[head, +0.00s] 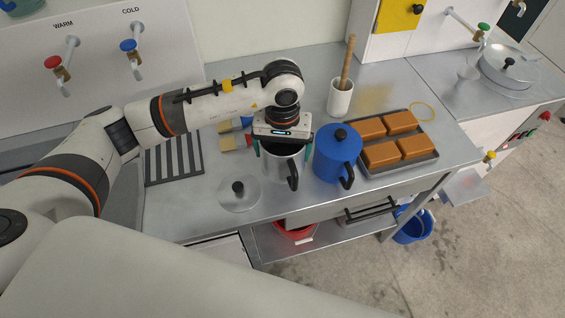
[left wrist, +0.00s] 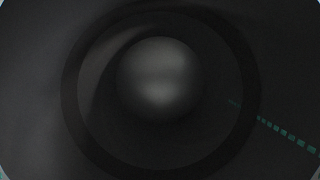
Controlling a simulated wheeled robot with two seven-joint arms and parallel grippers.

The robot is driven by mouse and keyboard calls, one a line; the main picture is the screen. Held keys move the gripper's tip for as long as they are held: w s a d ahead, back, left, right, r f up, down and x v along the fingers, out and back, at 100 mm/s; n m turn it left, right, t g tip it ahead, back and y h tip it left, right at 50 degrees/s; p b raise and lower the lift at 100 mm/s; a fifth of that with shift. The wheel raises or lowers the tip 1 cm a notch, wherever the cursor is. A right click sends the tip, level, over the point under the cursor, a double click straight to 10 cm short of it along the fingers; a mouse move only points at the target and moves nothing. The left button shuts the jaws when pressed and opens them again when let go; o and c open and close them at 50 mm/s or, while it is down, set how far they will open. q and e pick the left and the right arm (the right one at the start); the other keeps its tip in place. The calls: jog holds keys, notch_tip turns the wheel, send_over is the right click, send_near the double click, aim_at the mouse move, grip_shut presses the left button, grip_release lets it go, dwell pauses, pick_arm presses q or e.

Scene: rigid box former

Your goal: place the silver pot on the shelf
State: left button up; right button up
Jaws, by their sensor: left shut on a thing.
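The silver pot (head: 276,168), open on top with a black handle facing the front, stands upright on the metal table. My left gripper (head: 284,149) is directly above it, pointing down, with its fingers at opposite sides of the rim, shut on the pot. The left wrist view looks straight down into the pot's dark inside (left wrist: 160,135). The shelf (head: 330,237) is below the tabletop at the front, partly hidden by the table. My right gripper is not in view.
A blue pot (head: 337,158) stands close at the right, beside a tray (head: 432,163) of brown loaves. A loose lid (head: 239,194) lies left of the silver pot. A red container (head: 296,232) is on the shelf; a blue bucket (head: 413,230) is on the floor.

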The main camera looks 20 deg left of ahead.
pick_arm(q)
jog(key=s+a+r+m, duration=0.2)
jog(key=s+a+r, duration=0.2)
jog(key=s, duration=0.4)
jog(key=shift+a, duration=0.65)
jog(key=shift+w+r, duration=0.1)
